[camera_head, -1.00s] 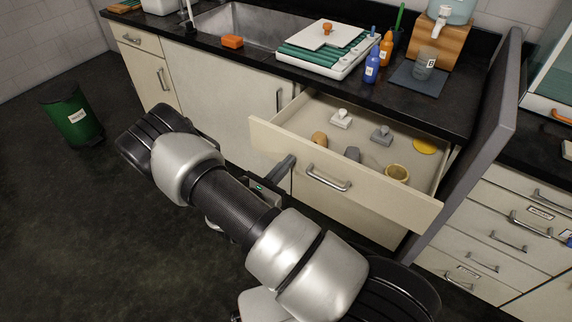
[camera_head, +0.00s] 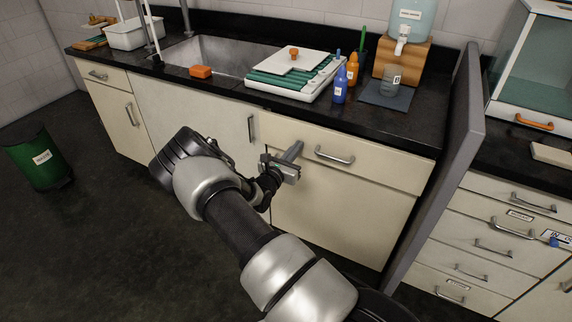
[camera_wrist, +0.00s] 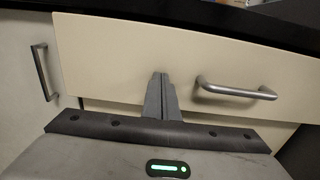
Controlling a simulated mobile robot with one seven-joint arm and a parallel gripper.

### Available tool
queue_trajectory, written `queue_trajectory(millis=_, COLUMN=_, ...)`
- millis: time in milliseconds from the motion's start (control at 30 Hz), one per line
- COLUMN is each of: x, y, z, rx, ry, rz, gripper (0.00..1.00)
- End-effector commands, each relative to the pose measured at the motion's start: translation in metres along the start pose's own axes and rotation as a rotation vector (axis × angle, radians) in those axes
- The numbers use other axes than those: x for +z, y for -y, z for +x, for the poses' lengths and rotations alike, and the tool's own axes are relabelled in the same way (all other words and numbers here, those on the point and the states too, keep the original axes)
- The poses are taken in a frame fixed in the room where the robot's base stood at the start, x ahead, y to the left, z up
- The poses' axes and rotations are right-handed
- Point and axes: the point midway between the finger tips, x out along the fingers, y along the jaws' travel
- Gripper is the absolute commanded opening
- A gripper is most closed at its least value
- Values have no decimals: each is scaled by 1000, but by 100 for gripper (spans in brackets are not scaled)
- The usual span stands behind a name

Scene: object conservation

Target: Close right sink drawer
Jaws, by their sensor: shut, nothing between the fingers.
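The right sink drawer (camera_head: 375,163) has a cream front with a silver bar handle (camera_head: 334,155). Its front sits flush, or nearly so, under the black counter, and its inside is hidden. My gripper (camera_head: 297,148) is shut and empty. Its fingertips are at the left part of the drawer front, left of the handle; they look to be touching or very close. In the wrist view the shut fingers (camera_wrist: 163,80) point at the drawer front (camera_wrist: 120,62), with the handle (camera_wrist: 236,90) to their right.
A grey upright panel (camera_head: 440,165) stands right of the drawer. A green bin (camera_head: 38,157) stands on the floor at left, with open floor nearby.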

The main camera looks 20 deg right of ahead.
Motion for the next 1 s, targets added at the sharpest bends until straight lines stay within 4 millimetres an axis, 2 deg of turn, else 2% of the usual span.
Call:
queue_trajectory(millis=100, x=-2, y=1, z=22, rx=-2, ry=2, rz=2, gripper=0)
queue_trajectory(millis=333, x=-1, y=0, z=46, rx=0, ry=0, rz=0, gripper=0)
queue_trajectory(millis=567, x=0, y=0, z=54, rx=1, ry=1, rz=0, gripper=0)
queue_trajectory(millis=1000, x=4, y=-1, z=54, rx=1, ry=4, rz=1, gripper=0)
